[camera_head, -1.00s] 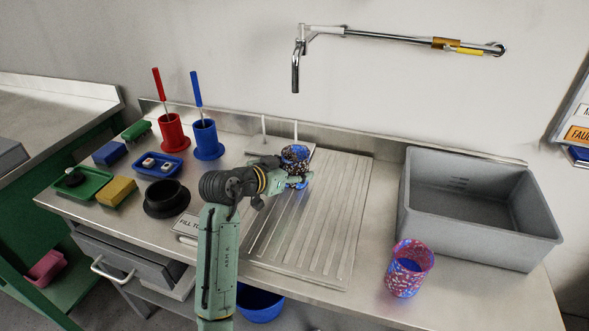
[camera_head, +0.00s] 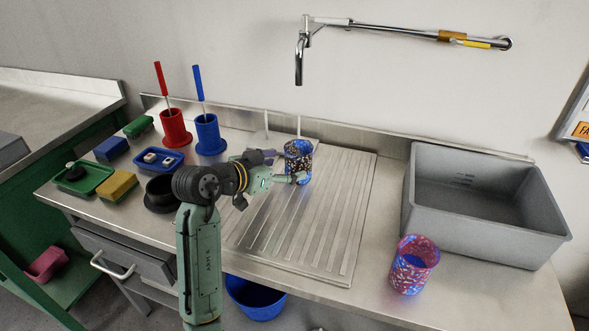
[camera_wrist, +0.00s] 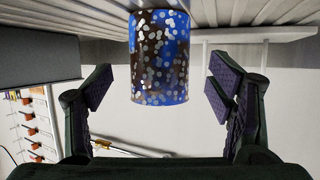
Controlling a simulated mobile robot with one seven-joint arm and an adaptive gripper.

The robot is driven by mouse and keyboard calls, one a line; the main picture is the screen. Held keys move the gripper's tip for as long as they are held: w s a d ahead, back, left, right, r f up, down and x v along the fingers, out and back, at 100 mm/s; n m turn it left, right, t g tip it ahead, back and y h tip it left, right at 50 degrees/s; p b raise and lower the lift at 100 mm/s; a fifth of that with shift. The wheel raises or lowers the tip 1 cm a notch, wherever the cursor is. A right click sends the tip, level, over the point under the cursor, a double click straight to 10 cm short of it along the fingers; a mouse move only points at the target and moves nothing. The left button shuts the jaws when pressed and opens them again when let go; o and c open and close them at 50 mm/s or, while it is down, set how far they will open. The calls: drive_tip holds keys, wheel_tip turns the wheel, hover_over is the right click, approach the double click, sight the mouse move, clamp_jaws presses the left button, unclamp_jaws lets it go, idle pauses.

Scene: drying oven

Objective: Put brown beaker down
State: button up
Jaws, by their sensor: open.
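The brown beaker (camera_head: 301,163), speckled brown, blue and white, stands upright on the ribbed drainboard (camera_head: 320,235) near its back left part. My gripper (camera_head: 282,166) is just to the left of it, with its fingers open and pointing at it. In the wrist view, which is upside down, the beaker (camera_wrist: 160,60) hangs from the drainboard at the top. It lies in the gap between the two spread fingers of my gripper (camera_wrist: 158,92), with clear space on both sides.
A red-and-blue speckled beaker (camera_head: 413,266) stands at the front right, before a grey basin (camera_head: 480,245). Red (camera_head: 174,128) and blue (camera_head: 208,135) brush holders stand behind my arm. A black pot (camera_head: 160,193) is close to my wrist. A faucet (camera_head: 299,65) hangs above.

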drive_tip(key=b+v, duration=0.1)
drive_tip(key=v, duration=0.5)
drive_tip(key=shift+s, duration=0.1)
drive_tip(key=shift+a, duration=0.1)
